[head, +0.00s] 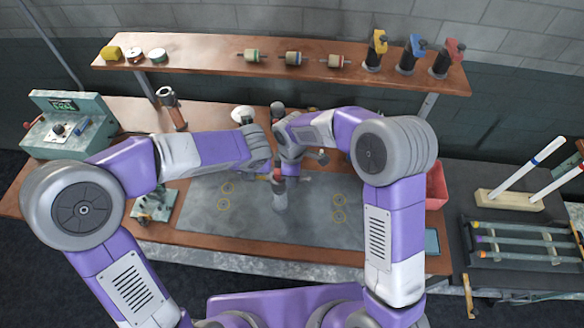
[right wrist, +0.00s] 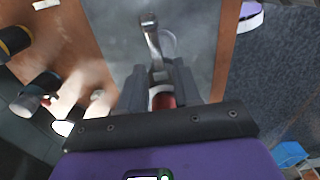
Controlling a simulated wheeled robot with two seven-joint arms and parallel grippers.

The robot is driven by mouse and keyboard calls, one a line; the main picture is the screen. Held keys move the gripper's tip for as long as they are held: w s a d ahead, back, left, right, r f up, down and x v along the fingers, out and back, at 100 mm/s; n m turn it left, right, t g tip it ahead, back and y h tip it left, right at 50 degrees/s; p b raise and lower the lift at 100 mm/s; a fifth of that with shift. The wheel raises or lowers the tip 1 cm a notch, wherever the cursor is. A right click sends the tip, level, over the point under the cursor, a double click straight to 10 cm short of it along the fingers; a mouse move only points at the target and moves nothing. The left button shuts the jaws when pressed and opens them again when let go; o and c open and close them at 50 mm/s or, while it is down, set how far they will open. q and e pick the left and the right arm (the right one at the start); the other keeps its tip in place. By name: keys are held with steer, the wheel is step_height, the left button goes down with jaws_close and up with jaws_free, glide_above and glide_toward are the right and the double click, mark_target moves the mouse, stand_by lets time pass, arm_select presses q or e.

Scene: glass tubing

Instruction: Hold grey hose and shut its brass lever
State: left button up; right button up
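My right gripper (right wrist: 160,82) points down at the bench in the right wrist view, its dark fingers apart. A small red part (right wrist: 163,99) shows between them, and a grey metal piece with a bent end (right wrist: 152,38) extends past the tips. I cannot tell whether the fingers touch either. My left gripper's fingers are hidden near the centre. The grey hose is not clearly visible.
A grey mat (head: 310,225) with yellow rings covers the wooden bench (head: 225,110). A shelf (head: 210,50) behind holds spools and clamps. A teal control box (head: 68,122) is at left. A red bin (head: 436,188) and a tube rack (head: 520,242) are at right.

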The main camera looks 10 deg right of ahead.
steer(key=shift+f, duration=1.35)
jaws_close()
arm_select(q)
steer(key=shift+r+n, duration=0.1)
steer(key=shift+n, duration=0.2)
steer(key=c, duration=0.4)
steer(key=shift+w+a+r+n, duration=0.15)
steer(key=shift+w+n, duration=0.15)
steer(key=shift+n, duration=0.3)
steer(key=shift+c, duration=1.1)
steer(key=n+g, duration=0.1)
steer(key=n, duration=0.1)
steer(key=w+r+n+g, duration=0.1)
steer(key=n, duration=0.2)
steer(key=w+r+n, duration=0.1)
steer(key=n, duration=0.2)
steer(key=shift+a+g+h, duration=0.3)
steer(key=shift+a+g, duration=0.1)
jaws_close()
steer(key=shift+w+d+r+n+g+h, duration=0.35)
steer(key=shift+r+n, duration=0.3)
steer(key=shift+n, duration=0.7)
steer(key=shift+w+d+r+n+g+h, duration=0.1)
steer(key=shift+r+n+g+h, duration=0.35)
steer(key=shift+n, duration=0.85)
steer(key=shift+w+d+r+n+g+h, duration=0.2)
steer(key=shift+r+n+h, duration=0.45)
steer(key=shift+n, duration=0.7)
steer(key=shift+r, duration=0.15)
